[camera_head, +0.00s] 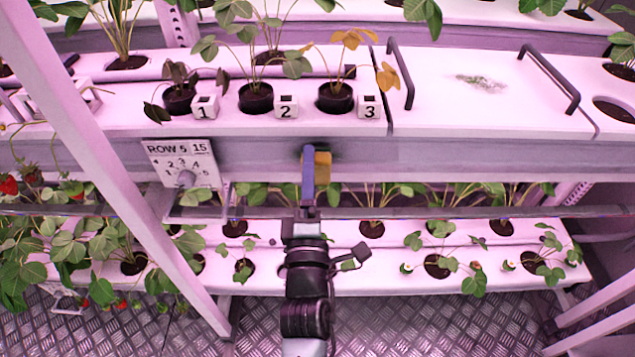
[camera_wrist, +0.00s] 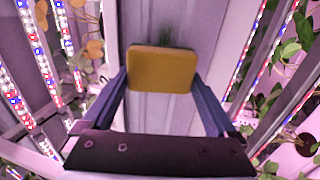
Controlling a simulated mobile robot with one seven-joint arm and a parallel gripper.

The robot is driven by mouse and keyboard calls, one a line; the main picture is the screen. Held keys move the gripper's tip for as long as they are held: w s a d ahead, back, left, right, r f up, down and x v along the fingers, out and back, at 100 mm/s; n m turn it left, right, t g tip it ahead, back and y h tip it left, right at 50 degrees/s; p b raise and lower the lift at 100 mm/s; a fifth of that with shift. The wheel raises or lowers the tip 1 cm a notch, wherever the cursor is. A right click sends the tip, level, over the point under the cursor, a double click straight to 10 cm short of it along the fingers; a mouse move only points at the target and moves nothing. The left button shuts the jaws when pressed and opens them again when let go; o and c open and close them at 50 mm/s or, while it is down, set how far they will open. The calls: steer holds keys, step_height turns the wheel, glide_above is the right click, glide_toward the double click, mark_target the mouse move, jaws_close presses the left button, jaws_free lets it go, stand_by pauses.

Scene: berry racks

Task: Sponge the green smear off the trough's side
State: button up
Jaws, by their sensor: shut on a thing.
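My gripper (camera_head: 309,172) is shut on a yellow-brown sponge (camera_head: 323,165), with a blue finger on each side of it in the wrist view (camera_wrist: 160,88). The sponge (camera_wrist: 161,69) is held up at the grey side of the upper trough (camera_head: 440,156). A dark greenish smear (camera_wrist: 172,44) shows on the trough's side just beyond the sponge's top edge in the wrist view. In the head view, a dark patch lies around the sponge's top. The sponge hides part of the side. I cannot tell whether it touches the surface.
A row sign (camera_head: 184,160) with a dial hangs left of my gripper. Potted plants with number blocks 1 (camera_head: 204,106), 2 (camera_head: 286,106) and 3 (camera_head: 369,106) stand above. A lid (camera_head: 440,98) with two handles bears a grey-green patch (camera_head: 482,83). A lower planted trough (camera_head: 390,274) lies below.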

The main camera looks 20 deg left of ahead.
steer(key=shift+s+a+b, duration=0.2)
steer(key=shift+a+b, duration=0.45)
steer(key=shift+b, duration=0.05)
steer(key=a+b, duration=0.1)
steer(key=b, duration=0.3)
steer(key=shift+s+a+f, duration=0.15)
steer(key=shift+s+a, duration=0.1)
steer(key=shift+a, duration=0.1)
steer(key=b, duration=0.1)
steer(key=a+b, duration=0.1)
steer(key=b, duration=0.1)
steer(key=shift+s+a, duration=0.2)
steer(key=shift+a, duration=0.05)
steer(key=shift+a+r, duration=0.1)
steer(key=shift+r, duration=0.15)
steer(key=shift+s, duration=0.1)
steer(key=shift+s+f, duration=0.2)
steer(key=shift+d+v, duration=0.15)
steer(key=shift+v, duration=1.2)
steer(key=shift+d+v, duration=0.15)
steer(key=shift+v, duration=1.2)
